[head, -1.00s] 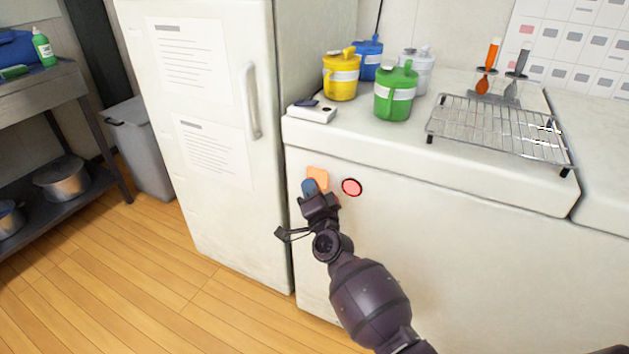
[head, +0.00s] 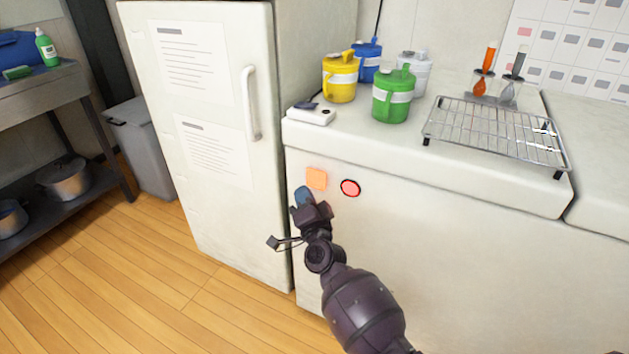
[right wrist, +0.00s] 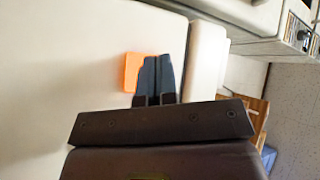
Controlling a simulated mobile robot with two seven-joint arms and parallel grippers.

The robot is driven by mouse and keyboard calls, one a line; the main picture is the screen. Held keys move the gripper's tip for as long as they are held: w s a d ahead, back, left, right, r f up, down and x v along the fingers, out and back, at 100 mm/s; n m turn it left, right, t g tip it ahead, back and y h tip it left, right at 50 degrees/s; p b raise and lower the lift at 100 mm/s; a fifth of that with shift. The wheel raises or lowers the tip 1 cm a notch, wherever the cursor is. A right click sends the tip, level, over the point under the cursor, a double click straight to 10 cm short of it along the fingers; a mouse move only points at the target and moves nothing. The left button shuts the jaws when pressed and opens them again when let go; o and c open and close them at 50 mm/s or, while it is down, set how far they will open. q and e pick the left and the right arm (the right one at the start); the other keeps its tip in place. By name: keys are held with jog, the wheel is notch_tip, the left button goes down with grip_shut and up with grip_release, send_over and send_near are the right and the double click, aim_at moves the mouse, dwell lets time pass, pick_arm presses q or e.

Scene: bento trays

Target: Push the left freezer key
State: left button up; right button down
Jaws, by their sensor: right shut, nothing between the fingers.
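The chest freezer (head: 480,250) is white and stands right of a tall white fridge. On its front are an orange square key (head: 317,179) at the left and a round red key (head: 351,188) with a dark rim to its right. My right gripper (head: 302,195) is shut and empty, just below and left of the orange key, which shows fully. In the right wrist view the shut blue fingers (right wrist: 157,75) lie beside the orange key (right wrist: 133,72), partly overlapping its edge. I cannot tell whether they touch the front. My left gripper is not in view.
The fridge (head: 205,130) with a long handle stands close to the left. On the freezer top are a small white device (head: 311,114), several colored jugs (head: 394,95) and a wire rack (head: 497,133). Wooden floor (head: 160,270) lies open at the left.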

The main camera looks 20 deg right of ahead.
jog(key=s+a, duration=0.1)
jog(key=s+a+p, duration=0.1)
jog(key=a, duration=0.1)
jog(key=shift+s+a, duration=0.15)
jog(key=shift+s, duration=0.15)
jog(key=shift+r, duration=0.15)
